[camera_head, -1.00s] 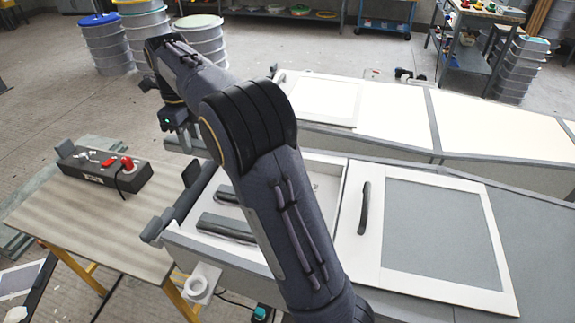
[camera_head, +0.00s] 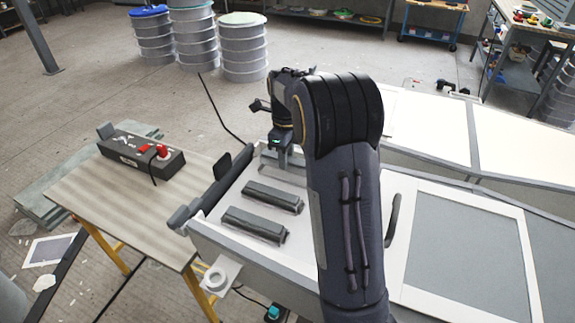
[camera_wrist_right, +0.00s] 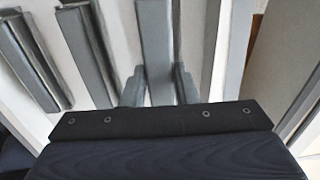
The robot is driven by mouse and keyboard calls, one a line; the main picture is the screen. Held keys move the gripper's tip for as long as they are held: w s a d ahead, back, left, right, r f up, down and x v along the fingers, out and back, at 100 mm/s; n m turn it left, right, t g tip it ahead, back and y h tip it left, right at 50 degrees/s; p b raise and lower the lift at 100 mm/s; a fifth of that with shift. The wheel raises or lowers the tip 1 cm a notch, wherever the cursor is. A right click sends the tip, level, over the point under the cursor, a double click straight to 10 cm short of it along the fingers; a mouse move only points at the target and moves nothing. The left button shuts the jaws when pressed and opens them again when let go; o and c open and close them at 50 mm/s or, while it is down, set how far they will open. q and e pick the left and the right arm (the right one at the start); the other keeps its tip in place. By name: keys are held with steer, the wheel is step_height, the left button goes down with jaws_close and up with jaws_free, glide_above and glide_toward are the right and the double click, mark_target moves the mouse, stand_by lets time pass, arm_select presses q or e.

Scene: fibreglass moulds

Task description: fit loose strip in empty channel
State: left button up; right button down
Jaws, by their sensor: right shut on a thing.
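My right gripper (camera_head: 283,158) is low over the far end of a white open tray. In the right wrist view its two grey fingers (camera_wrist_right: 160,88) are shut on a long grey strip (camera_wrist_right: 155,40) that runs away from them. Two more grey strips lie in the tray, a nearer one (camera_head: 253,224) and a farther one (camera_head: 272,197). They also show at the left of the right wrist view, one next to the held strip (camera_wrist_right: 85,50) and one farther left (camera_wrist_right: 30,58). I cannot tell whether the held strip touches the tray floor. No empty channel shows clearly. My left gripper is not in view.
A white framed panel (camera_head: 408,220) with a dark handle (camera_head: 392,219) adjoins the tray on the right. A wooden-topped table (camera_head: 135,200) with a black box (camera_head: 141,152) stands at the left. Pale moulds (camera_head: 432,125) stretch behind. Stacked drums (camera_head: 243,50) stand at the back.

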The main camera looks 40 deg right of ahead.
steer(key=shift+d+f, duration=0.15)
steer(key=shift+f, duration=1.6)
steer(key=c, duration=1.1)
jaws_free()
steer(key=shift+f, duration=0.1)
steer(key=shift+c, duration=0.2)
step_height(320, 180, up, 12)
steer(key=shift+s+r+p, duration=0.1)
steer(key=shift+r+p, duration=0.05)
steer(key=shift+p, duration=0.15)
steer(key=s+a+f+n+t+y, duration=0.1)
steer(key=s+a+n+t, duration=0.1)
steer(key=s+a+n, duration=0.4)
steer(key=s+a+f+n+t+y, duration=0.1)
steer(key=s+a+f+n+t, duration=0.1)
steer(key=s+a+n, duration=0.5)
steer(key=s+a+f+n+t+y, duration=0.1)
steer(key=s+a+n, duration=0.6)
steer(key=s+n, duration=0.4)
steer(key=shift+s+f+n+t+y, duration=0.2)
steer(key=shift+n, duration=1.05)
steer(key=shift+s+f+n+t+y, duration=0.15)
steer(key=shift+f+n+t+y, duration=0.05)
steer(key=shift+n, duration=1.05)
